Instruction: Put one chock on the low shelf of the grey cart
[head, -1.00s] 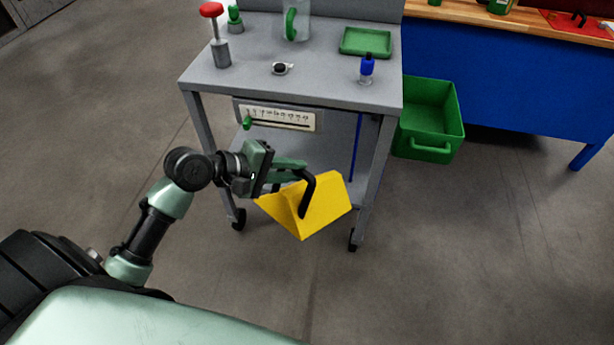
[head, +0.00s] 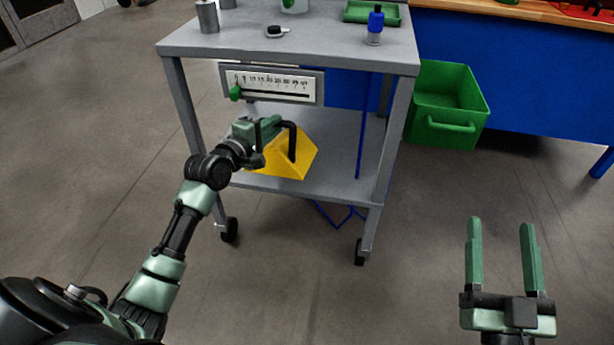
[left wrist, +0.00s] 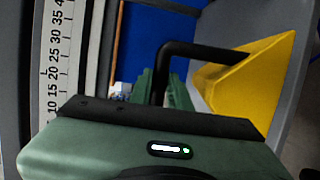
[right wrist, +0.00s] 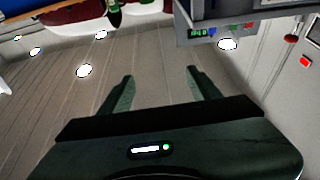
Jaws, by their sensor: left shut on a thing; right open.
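The yellow chock (head: 300,160) with its black handle is at the low shelf (head: 330,185) of the grey cart (head: 290,60), under the cart's top. My left gripper (head: 275,130) is shut on the chock's handle. Whether the chock touches the shelf or hangs just above it, I cannot tell. In the left wrist view the chock (left wrist: 245,80) shows beyond the fingers (left wrist: 165,90), with its handle reaching between them. My right gripper (head: 502,250) is open and empty over the floor, right of the cart; it also shows in the right wrist view (right wrist: 160,90).
A scale panel with a green slider (head: 270,83) hangs below the cart's top, close above my left gripper. The cart's front legs flank the shelf. A green bin (head: 446,105) stands right of the cart by a blue bench (head: 530,75). The shelf's right part is clear.

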